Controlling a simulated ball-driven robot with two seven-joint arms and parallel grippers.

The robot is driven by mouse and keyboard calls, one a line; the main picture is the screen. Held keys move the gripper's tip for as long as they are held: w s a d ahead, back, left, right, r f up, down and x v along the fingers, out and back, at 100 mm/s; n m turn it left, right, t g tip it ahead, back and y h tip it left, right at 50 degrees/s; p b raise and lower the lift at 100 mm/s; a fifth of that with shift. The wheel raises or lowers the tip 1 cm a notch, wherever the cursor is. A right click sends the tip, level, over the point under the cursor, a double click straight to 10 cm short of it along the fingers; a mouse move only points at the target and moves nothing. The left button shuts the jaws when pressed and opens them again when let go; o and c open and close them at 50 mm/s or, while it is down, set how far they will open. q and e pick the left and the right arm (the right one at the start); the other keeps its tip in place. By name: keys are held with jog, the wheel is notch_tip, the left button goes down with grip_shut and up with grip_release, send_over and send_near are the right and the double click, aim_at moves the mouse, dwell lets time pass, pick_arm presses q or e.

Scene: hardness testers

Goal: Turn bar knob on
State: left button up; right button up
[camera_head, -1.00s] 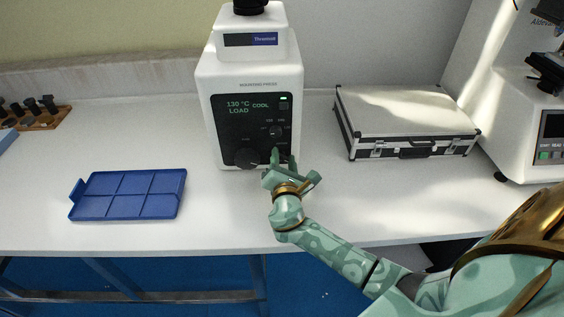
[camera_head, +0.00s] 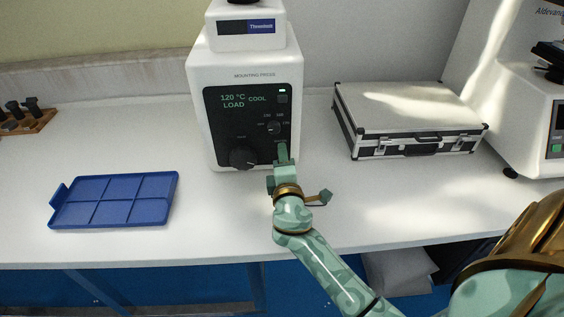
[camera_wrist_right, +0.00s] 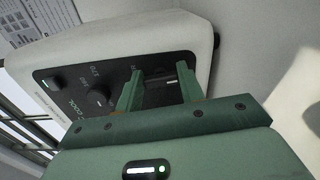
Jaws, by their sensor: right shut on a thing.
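The mounting press (camera_head: 228,72) is white with a black front panel (camera_head: 225,128). Its display reads 120 °C, LOAD and COOL. My right gripper (camera_head: 281,160) is at the panel's lower right corner. In the right wrist view its two green fingers (camera_wrist_right: 160,88) stand on either side of a dark part of the panel, the bar knob (camera_wrist_right: 160,95), and grip it. The fingers hide most of it, and its turned position cannot be told. A large round dial (camera_head: 243,158) sits left of the gripper, and a small knob (camera_head: 274,127) sits just above. My left gripper is not in view.
A blue divided tray (camera_head: 117,225) lies to the left on the white table. A silver case (camera_head: 408,106) lies to the right. Another white machine (camera_head: 520,130) stands at the far right. A wooden rack (camera_head: 28,126) is at the far left.

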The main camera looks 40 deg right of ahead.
jog(key=shift+f+m, duration=0.25)
jog(key=shift+m, duration=0.35)
jog(key=shift+b, duration=0.3)
jog(key=o, duration=1)
jog(key=shift+r, duration=0.1)
